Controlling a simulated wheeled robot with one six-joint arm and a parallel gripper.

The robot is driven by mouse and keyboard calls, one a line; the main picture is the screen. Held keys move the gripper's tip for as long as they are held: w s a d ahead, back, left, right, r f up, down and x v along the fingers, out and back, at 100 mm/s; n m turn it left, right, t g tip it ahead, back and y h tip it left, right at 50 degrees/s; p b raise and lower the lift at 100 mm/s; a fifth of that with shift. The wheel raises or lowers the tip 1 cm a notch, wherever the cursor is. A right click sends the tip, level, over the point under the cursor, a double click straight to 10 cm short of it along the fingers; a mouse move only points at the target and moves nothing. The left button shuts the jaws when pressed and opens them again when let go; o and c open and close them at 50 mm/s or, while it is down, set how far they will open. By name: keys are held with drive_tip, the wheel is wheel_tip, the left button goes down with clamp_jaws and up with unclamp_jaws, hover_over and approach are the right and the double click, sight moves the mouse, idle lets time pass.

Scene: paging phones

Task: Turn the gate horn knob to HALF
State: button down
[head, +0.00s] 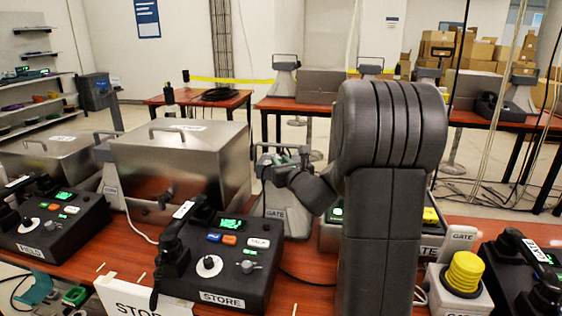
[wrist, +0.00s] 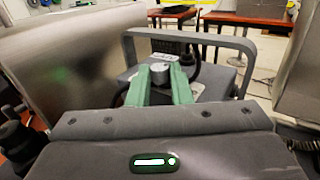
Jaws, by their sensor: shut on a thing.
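The gate horn (head: 285,222) is a grey unit with a GATE label and a carrying handle, standing mid-table in the head view. It also shows in the wrist view (wrist: 225,80), with its handle arching behind the knob. The gate horn knob (wrist: 160,70) is a small grey cylinder on the horn's top. My gripper (head: 280,158) is at the horn's top, partly hidden by my arm. In the wrist view its green fingers (wrist: 160,84) are shut on the knob, one on each side. Small labels lie by the knob; its pointer and the setting it marks cannot be read.
Steel boxes (head: 180,160) stand left of the horn. The STORE phone (head: 225,262) is in front of it, and another phone (head: 55,225) is at left. A yellow button (head: 465,272) and a phone (head: 525,275) are at right. A dark cable runs behind the knob.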

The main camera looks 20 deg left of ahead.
drive_tip(key=n+g+p, duration=0.1)
drive_tip(key=g+y+p, duration=0.1)
drive_tip(key=n+g+y+p, duration=0.1)
drive_tip(key=shift+w+d+r+n+p, duration=0.25)
drive_tip(key=shift+w+n+p, duration=0.05)
drive_tip(key=n+g+y+p, duration=0.1)
drive_tip(key=g, duration=0.1)
drive_tip(key=n+g+p, duration=0.1)
drive_tip(key=n+g, duration=0.1)
drive_tip(key=n+g+y+p, duration=0.1)
drive_tip(key=g, duration=0.2)
drive_tip(key=shift+w+d+f+n+y+p, duration=0.1)
drive_tip(key=shift+w+f+n+y+p, duration=0.1)
drive_tip(key=shift+w+n+y+p, duration=0.15)
drive_tip(key=shift+w+g, duration=0.1)
drive_tip(key=shift+g, duration=0.3)
drive_tip(key=c, duration=1.3)
unclamp_jaws()
drive_tip(key=s+d, duration=0.1)
drive_tip(key=d, duration=1.2)
drive_tip(key=shift+d, duration=0.4)
drive_tip(key=shift+a, duration=0.1)
